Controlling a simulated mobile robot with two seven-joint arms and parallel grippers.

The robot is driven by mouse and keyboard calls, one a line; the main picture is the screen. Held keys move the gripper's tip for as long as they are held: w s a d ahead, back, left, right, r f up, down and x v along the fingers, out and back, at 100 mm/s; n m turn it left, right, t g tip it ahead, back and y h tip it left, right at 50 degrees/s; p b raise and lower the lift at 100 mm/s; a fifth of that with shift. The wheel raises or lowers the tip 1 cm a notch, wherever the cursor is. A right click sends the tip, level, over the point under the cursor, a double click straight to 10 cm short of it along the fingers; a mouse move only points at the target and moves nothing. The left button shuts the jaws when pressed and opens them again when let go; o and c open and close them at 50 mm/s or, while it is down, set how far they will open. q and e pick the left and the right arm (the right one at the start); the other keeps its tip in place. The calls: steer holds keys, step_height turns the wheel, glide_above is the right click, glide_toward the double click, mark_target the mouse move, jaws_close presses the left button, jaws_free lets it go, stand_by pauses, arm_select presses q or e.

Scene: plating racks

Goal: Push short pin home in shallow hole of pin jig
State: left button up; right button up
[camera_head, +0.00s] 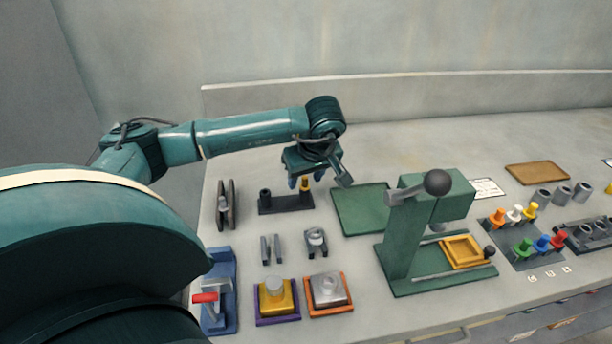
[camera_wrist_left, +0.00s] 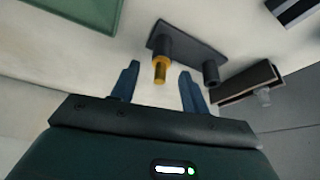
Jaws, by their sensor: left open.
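The pin jig (camera_head: 284,204) is a dark bar with two dark posts, on the table below my left gripper (camera_head: 306,181). It also shows in the left wrist view (camera_wrist_left: 187,48). A short yellow pin (camera_head: 304,186) stands upright in the right-hand post; the left post (camera_head: 265,195) shows no pin. In the left wrist view the yellow pin (camera_wrist_left: 161,69) sticks out of its post, and the blue fingers of my left gripper (camera_wrist_left: 159,80) are open on either side of it, with gaps. How deep the pin sits is unclear. My right gripper is out of view.
A green press (camera_head: 409,236) with a ball-ended lever stands to the right, beside a flat green tray (camera_head: 361,208). A dark upright holder (camera_head: 227,205) is left of the jig. Small metal parts (camera_head: 316,240) and two coloured fixtures (camera_head: 329,305) lie in front.

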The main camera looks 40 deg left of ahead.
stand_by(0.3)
arm_select(q)
steer(key=shift+v, duration=0.9)
steer(key=v, duration=1.1)
steer(key=shift+r+p, duration=0.2)
steer(key=shift+p, duration=0.1)
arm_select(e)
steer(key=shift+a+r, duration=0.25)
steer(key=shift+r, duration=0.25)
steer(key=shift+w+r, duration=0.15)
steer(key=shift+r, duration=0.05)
